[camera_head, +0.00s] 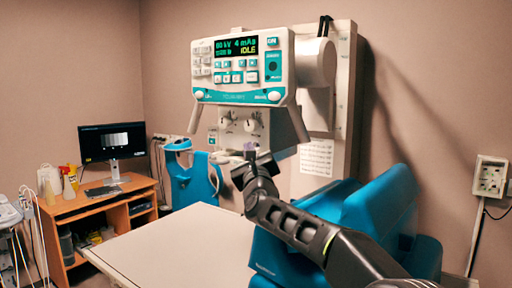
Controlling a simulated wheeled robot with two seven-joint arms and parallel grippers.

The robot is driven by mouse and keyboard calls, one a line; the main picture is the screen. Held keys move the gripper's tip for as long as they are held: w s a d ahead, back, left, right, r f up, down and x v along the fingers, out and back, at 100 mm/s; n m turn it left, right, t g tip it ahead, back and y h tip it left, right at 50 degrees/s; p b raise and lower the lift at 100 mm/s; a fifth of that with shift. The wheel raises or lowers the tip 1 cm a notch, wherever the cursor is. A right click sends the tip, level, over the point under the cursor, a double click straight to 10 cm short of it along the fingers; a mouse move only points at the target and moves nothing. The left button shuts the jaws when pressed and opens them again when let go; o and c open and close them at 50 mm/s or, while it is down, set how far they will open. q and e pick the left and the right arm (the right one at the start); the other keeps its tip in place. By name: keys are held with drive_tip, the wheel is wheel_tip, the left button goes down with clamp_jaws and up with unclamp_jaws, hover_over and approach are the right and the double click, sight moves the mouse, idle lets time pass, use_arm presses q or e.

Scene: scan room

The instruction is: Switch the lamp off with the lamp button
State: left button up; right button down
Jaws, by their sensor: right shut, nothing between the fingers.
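The white control panel (243,66) hangs at the upper middle in the head view, with a lit display (236,47) that reads IDLE. Teal and white buttons sit below the display. A round white button (198,95) is at the panel's lower left corner and another round white button (274,96) at its lower right. Their labels are too small to read, so I cannot tell which is the lamp button. My right gripper (250,151) is shut and empty. It appears below the panel, apart from the buttons. My left gripper is out of view.
A pale table (185,245) fills the lower middle, its top bare. Blue padded equipment (370,215) stands beside my right arm. A wooden desk (95,205) with a monitor (112,142) is at the left. A wall box (490,177) is at the far right.

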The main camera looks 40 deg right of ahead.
drive_tip(key=a, duration=0.2)
drive_tip(key=s+a+b, duration=0.1)
drive_tip(key=a, duration=0.1)
drive_tip(key=shift+s+a, duration=0.2)
drive_tip(key=shift+a, duration=0.15)
idle(0.7)
